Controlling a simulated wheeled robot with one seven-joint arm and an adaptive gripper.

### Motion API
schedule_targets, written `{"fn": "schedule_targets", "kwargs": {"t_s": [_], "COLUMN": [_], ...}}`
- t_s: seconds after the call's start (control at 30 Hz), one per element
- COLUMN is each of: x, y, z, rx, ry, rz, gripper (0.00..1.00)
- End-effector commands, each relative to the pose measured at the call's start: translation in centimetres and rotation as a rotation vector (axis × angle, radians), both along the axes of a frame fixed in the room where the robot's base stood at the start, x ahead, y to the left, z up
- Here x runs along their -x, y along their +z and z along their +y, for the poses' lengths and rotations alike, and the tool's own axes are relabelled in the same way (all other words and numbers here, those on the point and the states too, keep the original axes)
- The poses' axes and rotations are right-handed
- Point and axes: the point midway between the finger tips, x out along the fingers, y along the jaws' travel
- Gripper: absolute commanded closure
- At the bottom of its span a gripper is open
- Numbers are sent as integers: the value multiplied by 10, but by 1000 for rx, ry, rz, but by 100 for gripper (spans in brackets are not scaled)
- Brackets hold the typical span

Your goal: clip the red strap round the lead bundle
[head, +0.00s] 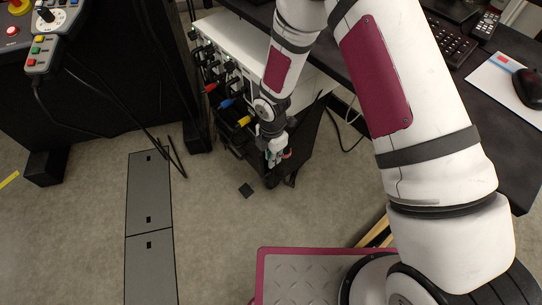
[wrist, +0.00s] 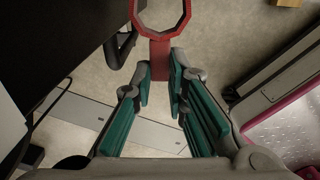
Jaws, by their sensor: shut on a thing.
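The red strap (wrist: 161,55) shows in the wrist view as an angular ring with a flat tab, its top cut off by the picture edge. My gripper (wrist: 160,84) is shut on the tab between its teal pads. Through the ring I see only floor. In the head view my gripper (head: 276,152) is low in front of the cabinet, with a small bit of red at its tip. Dark leads with red, blue and yellow (head: 244,121) plugs hang at the cabinet front, left of my wrist. I cannot make out a separate lead bundle at the strap.
The white-topped cabinet (head: 236,35) stands behind my gripper, beside a dark desk (head: 455,110). A dark curved bar (wrist: 122,48) is close left of the strap in the wrist view. A control pendant (head: 45,45) is at upper left. The floor in front is mostly clear.

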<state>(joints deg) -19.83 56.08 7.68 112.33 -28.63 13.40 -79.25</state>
Motion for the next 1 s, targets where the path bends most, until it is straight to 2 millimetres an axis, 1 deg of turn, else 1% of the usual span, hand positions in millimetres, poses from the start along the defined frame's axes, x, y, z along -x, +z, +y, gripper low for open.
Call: {"fn": "schedule_targets", "kwargs": {"t_s": [1.0], "x": [-8], "y": [0], "z": [-9], "rx": [2], "ry": [-2], "rz": [-2], "gripper": [100]}}
